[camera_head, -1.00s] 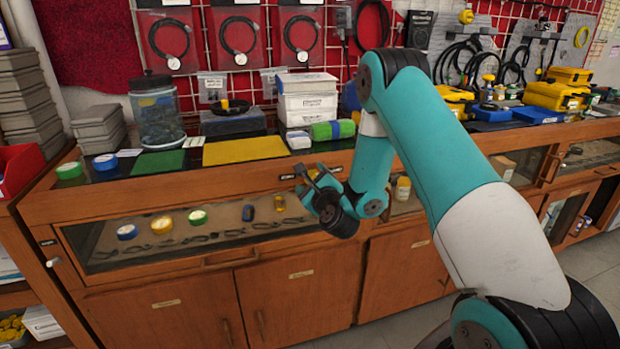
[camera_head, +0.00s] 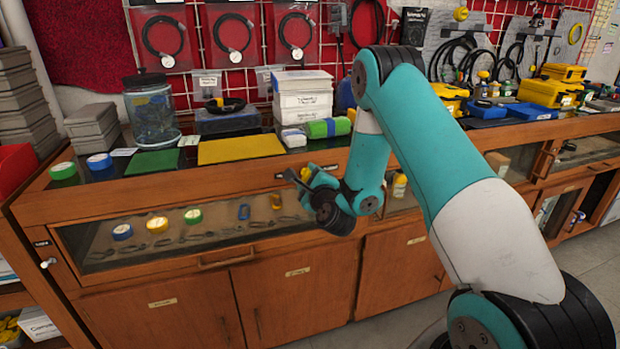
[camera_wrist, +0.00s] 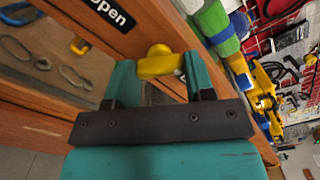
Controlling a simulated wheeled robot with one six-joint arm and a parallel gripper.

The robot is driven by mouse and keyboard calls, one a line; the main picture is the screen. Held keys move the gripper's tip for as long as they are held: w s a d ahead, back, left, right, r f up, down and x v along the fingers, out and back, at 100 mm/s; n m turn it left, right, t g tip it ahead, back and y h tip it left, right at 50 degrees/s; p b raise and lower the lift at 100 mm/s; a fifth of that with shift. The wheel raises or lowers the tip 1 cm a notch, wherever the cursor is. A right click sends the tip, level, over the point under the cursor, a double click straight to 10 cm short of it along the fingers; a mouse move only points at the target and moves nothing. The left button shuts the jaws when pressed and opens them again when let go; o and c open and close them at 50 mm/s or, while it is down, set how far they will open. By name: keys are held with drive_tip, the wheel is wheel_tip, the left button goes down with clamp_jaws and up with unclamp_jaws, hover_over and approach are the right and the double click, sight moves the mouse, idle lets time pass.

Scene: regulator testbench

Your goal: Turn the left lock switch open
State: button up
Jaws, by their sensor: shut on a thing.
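The lock switch, a yellow knob (camera_wrist: 160,63), sticks out from the wooden cabinet front in the wrist view. It sits beside a black label reading "Open" (camera_wrist: 109,10). My gripper (camera_wrist: 160,75) is around the knob, with one teal finger on each side, shut on it. There a speck of yellow shows between the fingers, and the rest of the knob is hidden.
A glass-fronted drawer (camera_head: 180,228) with round gauges and tools is left of my gripper. The counter above holds a yellow mat (camera_head: 241,149), white boxes (camera_head: 304,97) and a green roll (camera_head: 328,128). A metal knob (camera_head: 48,263) is at the far left.

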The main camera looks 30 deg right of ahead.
drive_tip(key=n+p, duration=0.2)
drive_tip(key=n, duration=0.6)
drive_tip(key=shift+a, duration=0.1)
drive_tip(key=n+p, duration=0.1)
drive_tip(key=n, duration=0.3)
drive_tip(key=shift+p, duration=0.35)
drive_tip(key=shift+n+p, duration=0.5)
drive_tip(key=shift+n, duration=1.1)
drive_tip(key=shift+f, duration=0.15)
drive_tip(key=o, duration=0.9)
drive_tip(key=shift+s, duration=0.15)
